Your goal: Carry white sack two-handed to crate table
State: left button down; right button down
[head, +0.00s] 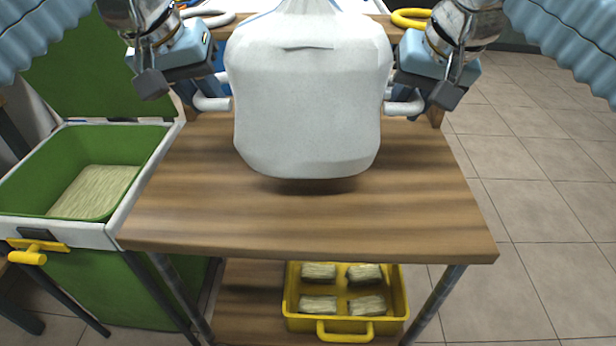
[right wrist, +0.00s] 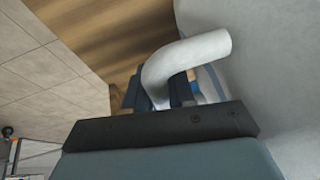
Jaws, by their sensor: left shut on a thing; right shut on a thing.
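The white sack (head: 308,98) hangs between my two grippers above the wooden table (head: 310,222). A shadow lies on the tabletop below it, and I cannot tell how large the gap is. My left gripper (head: 196,100) is shut on the sack's white side handle at the left. My right gripper (head: 422,100) is shut on the handle at the right. In the right wrist view the right gripper (right wrist: 168,98) grips the curved white handle (right wrist: 190,58), with the sack's side (right wrist: 270,60) at the right. The sack hides part of the table's back.
A green bin (head: 150,160) with pale fibrous material stands left of the table. A yellow crate (head: 345,326) with several pale bundles sits on the lower shelf. A yellow ring (head: 410,17) lies behind. The front tabletop is bare, and tiled floor (head: 540,200) is open at the right.

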jog(key=shift+f, duration=0.1)
